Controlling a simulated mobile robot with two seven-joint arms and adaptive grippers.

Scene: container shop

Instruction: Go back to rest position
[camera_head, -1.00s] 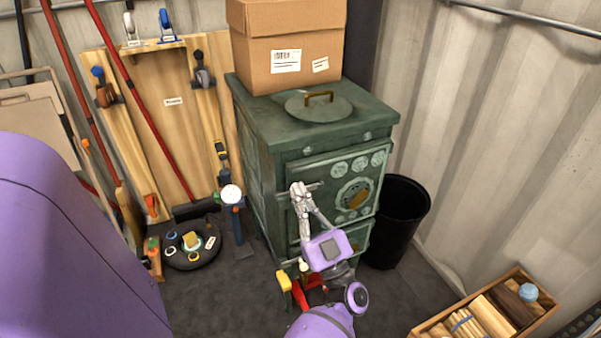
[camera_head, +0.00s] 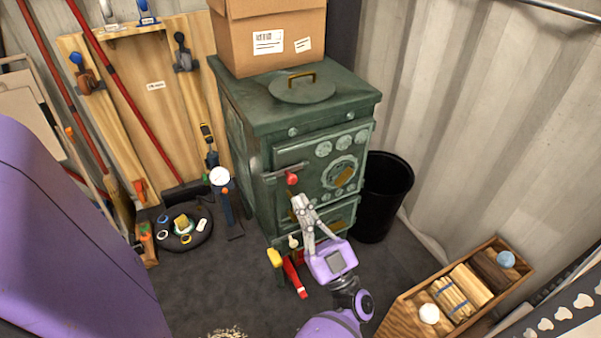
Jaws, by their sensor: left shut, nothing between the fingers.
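My left gripper (camera_head: 301,203) is in the lower middle, in front of the green stove (camera_head: 240,122). Its grey fingers are together, with nothing between them, and point up toward the stove front. The stove's upper door (camera_head: 325,150) looks shut. A bar handle with a red knob (camera_head: 291,178) shows just above my fingertips. The fingertips overlap the stove front in the picture, and I cannot tell how large the gap is. My right gripper is not in view.
A cardboard box (camera_head: 270,30) sits on the stove. A black bin (camera_head: 385,200) stands right of it. A wooden crate (camera_head: 402,318) with firewood is at lower right. A red-and-yellow tool (camera_head: 292,275) is beside my gripper. Dark floor (camera_head: 200,285) is clear at lower left.

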